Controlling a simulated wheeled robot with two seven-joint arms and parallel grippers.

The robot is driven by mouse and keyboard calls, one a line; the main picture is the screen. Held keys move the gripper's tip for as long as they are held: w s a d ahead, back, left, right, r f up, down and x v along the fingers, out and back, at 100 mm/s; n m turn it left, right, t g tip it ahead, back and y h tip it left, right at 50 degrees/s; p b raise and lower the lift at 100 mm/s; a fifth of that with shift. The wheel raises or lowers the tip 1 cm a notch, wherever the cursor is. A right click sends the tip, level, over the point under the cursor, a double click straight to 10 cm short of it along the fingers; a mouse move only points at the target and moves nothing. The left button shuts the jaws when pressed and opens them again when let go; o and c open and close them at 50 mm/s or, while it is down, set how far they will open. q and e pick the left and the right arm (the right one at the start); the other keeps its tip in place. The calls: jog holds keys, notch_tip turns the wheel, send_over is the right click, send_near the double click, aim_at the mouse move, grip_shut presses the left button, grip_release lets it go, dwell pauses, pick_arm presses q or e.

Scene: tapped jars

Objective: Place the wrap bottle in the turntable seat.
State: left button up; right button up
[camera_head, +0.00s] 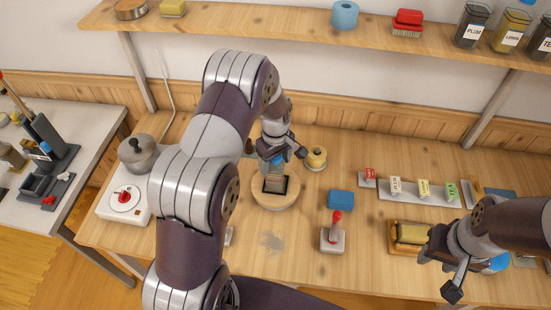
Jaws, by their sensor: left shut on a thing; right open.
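The turntable (268,201) is a round wooden disc on the table, left of centre, with a dark square seat (284,188) on top. My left gripper (275,158) is over the turntable, pointing down. It is shut on the wrap bottle (273,171), a small greyish body mostly hidden by the fingers. The bottle is upright at the seat; whether its base touches the seat, I cannot tell. My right gripper (445,275) is open at the lower right, beside the wooden tray.
A blue block (341,200), a red-handled stamp (334,236), a wooden tray (393,243) with a yellow block and a rack of labelled tags (408,195) lie further right. A pot (138,153) stands left.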

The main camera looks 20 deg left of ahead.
pick_arm(q)
jog(key=shift+w+f, duration=0.2)
jog(key=o, duration=1.7)
jog(key=shift+s, duration=0.1)
jog(key=shift+r, duration=0.55)
notch_tip(320, 180, up, 11)
jog(key=b, duration=0.2)
jog(key=shift+d+b, duration=0.1)
jog(key=shift+b, duration=0.3)
jog(key=s+d+m, duration=0.1)
jog(key=s+m, duration=0.3)
jog(key=s, duration=0.2)
jog(key=s+d+m+t, duration=0.1)
jog(key=s+d+m, duration=0.1)
jog(key=s+m, duration=0.2)
jog(key=s+d+m, duration=0.2)
jog(key=s+m, duration=0.2)
jog(key=s, duration=0.5)
jog(key=shift+f, duration=0.2)
